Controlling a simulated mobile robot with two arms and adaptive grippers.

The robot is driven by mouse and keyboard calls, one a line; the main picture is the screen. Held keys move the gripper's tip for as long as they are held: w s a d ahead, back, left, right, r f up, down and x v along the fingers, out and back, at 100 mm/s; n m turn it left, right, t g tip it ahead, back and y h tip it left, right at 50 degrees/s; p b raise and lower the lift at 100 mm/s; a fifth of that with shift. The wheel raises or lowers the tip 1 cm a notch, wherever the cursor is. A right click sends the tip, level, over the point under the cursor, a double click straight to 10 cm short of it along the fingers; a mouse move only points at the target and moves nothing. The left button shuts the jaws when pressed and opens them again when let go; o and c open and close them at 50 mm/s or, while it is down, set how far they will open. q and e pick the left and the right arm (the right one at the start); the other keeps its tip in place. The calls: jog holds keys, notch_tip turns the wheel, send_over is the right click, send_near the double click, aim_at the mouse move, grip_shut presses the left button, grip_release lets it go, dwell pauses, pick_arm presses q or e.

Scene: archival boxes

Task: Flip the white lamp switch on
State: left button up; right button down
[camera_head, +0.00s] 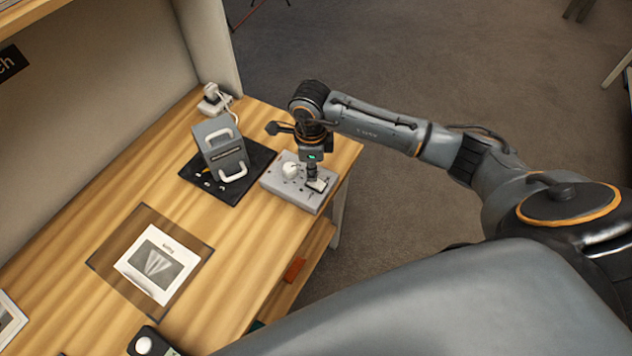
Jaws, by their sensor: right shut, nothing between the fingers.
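A light grey control box (277,186) sits on the wooden desk near its right edge. It carries a round white knob (291,170) and a small white switch plate (318,185) on its right side. My right gripper (312,178) points down over the box, shut and empty, with its tips at or just above the white switch plate. Whether they touch it cannot be told. The gripper hides part of the plate, and the switch's position is too small to read. My left gripper is out of view.
A grey case (222,151) with white handles stands on a black mat (197,184) left of the box. A white plug unit (212,101) is behind it. A printed card (157,264) lies on the desk (100,215) nearer the front. Open floor lies right.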

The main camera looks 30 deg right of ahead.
jog(key=shift+f+b, duration=0.5)
jog(key=shift+f, duration=0.15)
jog(key=shift+r, duration=0.15)
jog(key=shift+r+p, duration=2.1)
jog(key=shift+r, duration=1.3)
